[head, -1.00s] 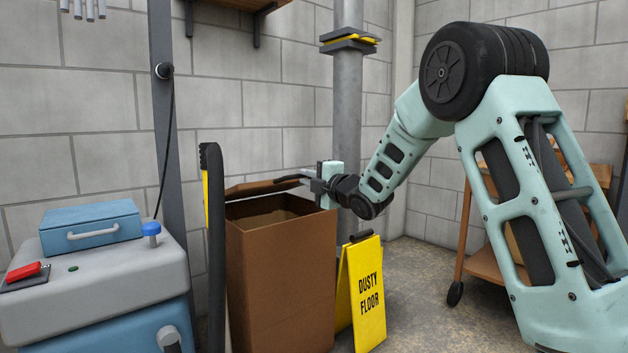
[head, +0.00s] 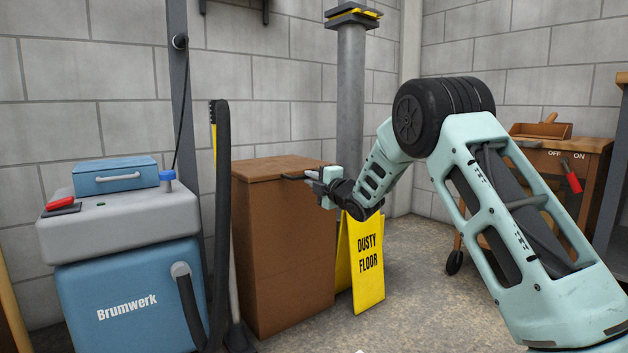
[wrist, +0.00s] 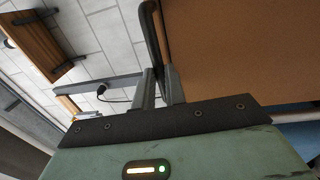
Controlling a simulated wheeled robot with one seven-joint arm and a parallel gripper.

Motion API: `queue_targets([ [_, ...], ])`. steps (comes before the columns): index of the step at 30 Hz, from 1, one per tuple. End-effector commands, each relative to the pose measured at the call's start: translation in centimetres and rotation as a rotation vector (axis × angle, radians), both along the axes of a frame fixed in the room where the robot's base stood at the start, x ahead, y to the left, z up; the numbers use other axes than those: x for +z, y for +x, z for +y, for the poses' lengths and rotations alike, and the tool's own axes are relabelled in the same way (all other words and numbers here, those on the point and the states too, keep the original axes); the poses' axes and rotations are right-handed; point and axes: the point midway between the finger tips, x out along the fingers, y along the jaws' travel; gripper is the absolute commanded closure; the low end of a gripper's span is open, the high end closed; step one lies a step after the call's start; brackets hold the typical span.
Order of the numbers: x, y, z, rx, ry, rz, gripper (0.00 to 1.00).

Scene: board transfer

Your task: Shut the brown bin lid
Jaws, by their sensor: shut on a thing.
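The brown bin (head: 283,250) stands upright against the wall, left of centre in the head view. Its lid (head: 265,168) lies flat across the top, with no gap visible at the front edge. My gripper (head: 310,176) is at the lid's right edge, shut on the dark lid handle (head: 293,178). In the wrist view my fingers (wrist: 159,82) close around the dark handle bar (wrist: 151,30), beside a broad brown surface (wrist: 240,50). The bin's inside is hidden.
A yellow "DUSTY FLOOR" sign (head: 367,262) stands just right of the bin, below my gripper. A grey pole (head: 350,95) rises behind. A blue and grey machine (head: 130,285) with a black hose (head: 222,230) is on the left. A wooden bench (head: 570,165) is at right.

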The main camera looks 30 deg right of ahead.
Motion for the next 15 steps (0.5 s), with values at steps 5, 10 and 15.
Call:
queue_targets([
  [5, -2.57, -0.11, 0.21, 0.0, -0.004, 0.05, 1.0],
  [10, -2.6, -0.11, 0.28, 0.002, -0.005, 0.05, 0.66],
  [15, -2.57, -0.11, 0.3, 0.002, -0.004, 0.05, 0.66],
])
